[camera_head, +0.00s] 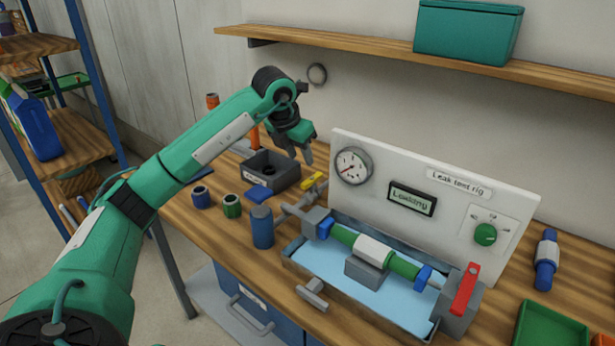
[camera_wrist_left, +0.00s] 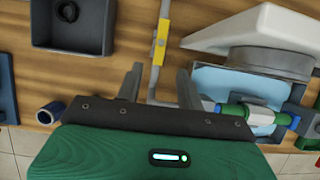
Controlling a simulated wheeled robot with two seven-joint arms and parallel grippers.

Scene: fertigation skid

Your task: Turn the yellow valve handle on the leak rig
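The leak test rig (camera_head: 430,195) is a white panel with a gauge and a display reading "Leaking". The yellow valve handle (camera_head: 313,181) sits on a pipe at the rig's left end; the left wrist view shows it (camera_wrist_left: 162,40) as a yellow bar. My left gripper (camera_head: 306,150) hangs above and slightly left of the handle, its fingers pointing down. In the wrist view my left gripper (camera_wrist_left: 158,80) has its fingers apart, with the handle between and beyond the tips. Nothing is held, and I see no contact. My right gripper is out of view.
A green-and-blue pipe piece (camera_head: 375,250) lies in the rig's water tray (camera_head: 410,318). A red lever (camera_head: 465,290) stands at its right end. A dark square bin (camera_head: 270,172) is left of the handle. Blue and green cylinders (camera_head: 262,227) stand in front.

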